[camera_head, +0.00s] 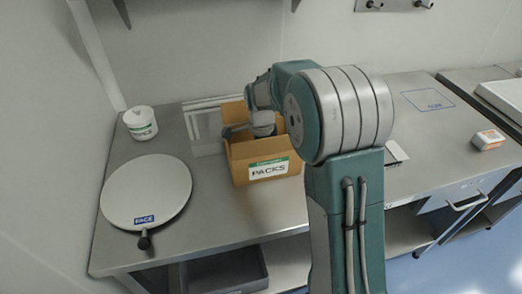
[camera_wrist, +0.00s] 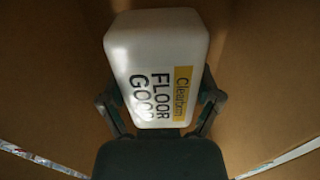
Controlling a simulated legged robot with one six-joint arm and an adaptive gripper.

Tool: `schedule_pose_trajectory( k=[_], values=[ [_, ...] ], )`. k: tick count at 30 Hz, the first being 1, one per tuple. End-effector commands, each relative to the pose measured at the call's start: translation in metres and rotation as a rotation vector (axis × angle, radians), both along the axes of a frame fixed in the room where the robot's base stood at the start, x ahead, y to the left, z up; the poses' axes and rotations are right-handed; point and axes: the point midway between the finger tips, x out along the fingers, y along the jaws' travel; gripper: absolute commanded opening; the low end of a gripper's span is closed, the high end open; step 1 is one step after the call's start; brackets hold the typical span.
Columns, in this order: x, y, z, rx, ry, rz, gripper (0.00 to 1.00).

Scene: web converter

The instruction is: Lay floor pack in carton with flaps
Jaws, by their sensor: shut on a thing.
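The carton (camera_head: 240,172), a tan open box with a green and white PACKS label, stands on the steel bench in the head view. My gripper (camera_wrist: 160,112) reaches down into it, and in the head view my arm covers part of its opening. In the wrist view my gripper is shut on the floor pack (camera_wrist: 150,45), a white rounded pack with a yellow stripe and the words FLOOR GOOD. Brown carton walls (camera_wrist: 50,75) surround the pack on both sides. Whether the pack touches the carton's bottom cannot be told.
A round white plate-like disc (camera_head: 140,190) with a dark knob lies left of the carton. A white tub (camera_head: 140,122) stands behind it. A small white and orange pack (camera_head: 488,139) lies at the far right, near a blue-outlined mark (camera_head: 427,99). A grey bin (camera_head: 225,275) sits below the bench.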

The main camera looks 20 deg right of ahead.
Motion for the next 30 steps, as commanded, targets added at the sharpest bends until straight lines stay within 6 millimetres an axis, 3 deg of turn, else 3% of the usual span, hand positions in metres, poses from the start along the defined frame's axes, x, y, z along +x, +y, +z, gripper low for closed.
schedule_pose_trajectory(
  k=[1,2,3,17,20,30],
  values=[
    [0.0,-0.001,0.001,0.001,-0.001,-0.001,0.27],
    [0.0,-0.001,0.0,0.001,0.0,-0.001,0.95],
    [0.0,-0.001,0.0,0.001,-0.001,-0.001,1.0],
    [0.001,0.0,0.005,0.0,-0.002,-0.001,1.0],
    [0.001,0.0,0.017,0.0,-0.005,-0.001,1.0],
    [0.001,0.0,0.088,0.0,-0.006,-0.001,1.0]
  ],
)
